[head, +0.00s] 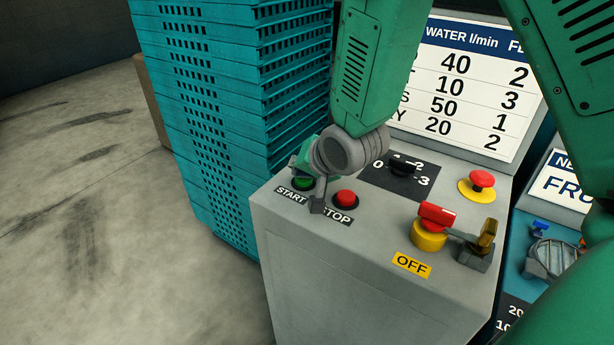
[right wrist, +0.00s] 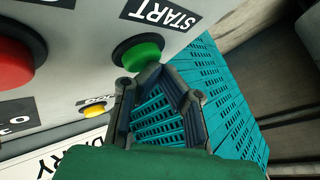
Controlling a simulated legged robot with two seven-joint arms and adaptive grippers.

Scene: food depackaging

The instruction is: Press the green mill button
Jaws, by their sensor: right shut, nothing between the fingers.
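The green button (head: 303,183) sits beside the START label on the grey control box. It also shows in the right wrist view (right wrist: 140,54), large and close, in a black collar. My right gripper (head: 317,203) is over the box's left side, right by the green button, and partly covers it in the head view. In the right wrist view its fingers (right wrist: 155,72) are shut and empty, with the tips at the button's lower edge. I cannot tell whether they touch it. My left gripper is not in view.
A red STOP button (head: 345,197) is just right of the green one. The grey box (head: 330,275) also carries a dial (head: 404,166), an emergency button (head: 481,180) and a red OFF switch (head: 436,214). Teal crates (head: 215,120) stand stacked left. Bare floor (head: 90,200) lies further left.

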